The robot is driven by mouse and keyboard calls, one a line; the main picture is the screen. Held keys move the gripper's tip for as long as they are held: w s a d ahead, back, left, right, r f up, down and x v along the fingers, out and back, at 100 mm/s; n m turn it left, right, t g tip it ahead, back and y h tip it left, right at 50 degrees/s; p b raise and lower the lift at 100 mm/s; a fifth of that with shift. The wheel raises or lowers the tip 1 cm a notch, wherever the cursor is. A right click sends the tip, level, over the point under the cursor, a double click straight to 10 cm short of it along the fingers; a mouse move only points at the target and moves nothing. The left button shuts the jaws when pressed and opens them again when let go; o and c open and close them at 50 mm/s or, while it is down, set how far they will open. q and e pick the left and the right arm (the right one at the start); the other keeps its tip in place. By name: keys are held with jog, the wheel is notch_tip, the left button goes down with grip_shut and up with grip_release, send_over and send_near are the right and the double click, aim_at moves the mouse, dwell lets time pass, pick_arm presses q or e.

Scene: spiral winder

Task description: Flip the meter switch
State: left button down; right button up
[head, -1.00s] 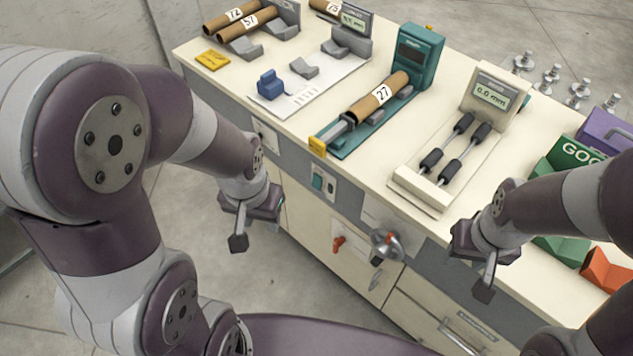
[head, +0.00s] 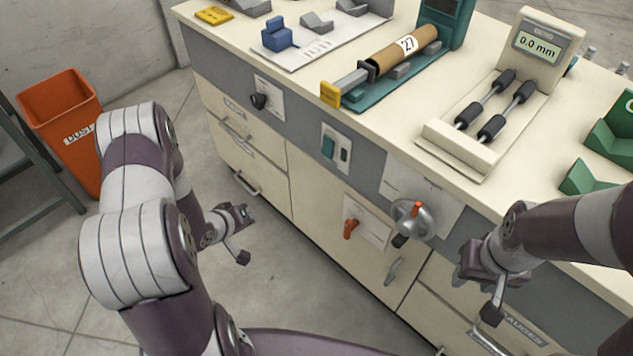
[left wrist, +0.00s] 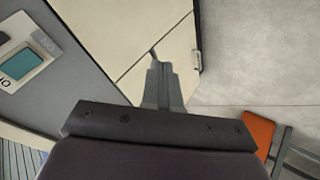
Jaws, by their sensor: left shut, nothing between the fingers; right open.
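A switch plate (head: 336,148) with a teal rocker and a pale part beside it sits on the grey front panel of the bench. The teal rocker (left wrist: 20,64) also shows at the left of the left wrist view, beside an ON mark. I cannot read a label naming it the meter switch. A meter (head: 537,48) on the bench top reads 0.0 mm. My left gripper (head: 243,256) is shut and empty, in front of the cabinet, left of and below the plate. Its closed fingers (left wrist: 162,85) show in the left wrist view. My right gripper (head: 486,300) is open and empty, before the drawers.
A black knob (head: 259,101) is left of the plate. A red lever (head: 350,229) and a handwheel (head: 412,220) are to its lower right. An orange dust bin (head: 62,112) stands on the floor at left. Floor before the left cabinet is clear.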

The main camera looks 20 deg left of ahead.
aim_at(325, 154)
pick_arm(q)
jog(key=w+d+r+n+t+h, duration=0.4)
jog(key=d+r+t+h, duration=0.2)
jog(key=r, duration=0.3)
jog(key=shift+r+n+p, duration=0.2)
jog(key=shift+n+p, duration=0.1)
jog(key=shift+p, duration=0.05)
pick_arm(e)
jog(key=shift+f, duration=0.15)
pick_arm(q)
jog(key=shift+w+d, duration=0.1)
jog(key=b+x, duration=0.3)
jog(key=x, duration=1)
jog(key=shift+w+d+f, duration=0.1)
jog(key=shift+d, duration=0.05)
jog(key=shift+w+d, duration=0.15)
jog(key=shift+w, duration=0.15)
pick_arm(e)
notch_tip(325, 154, down, 3)
jog(key=shift+r, duration=0.1)
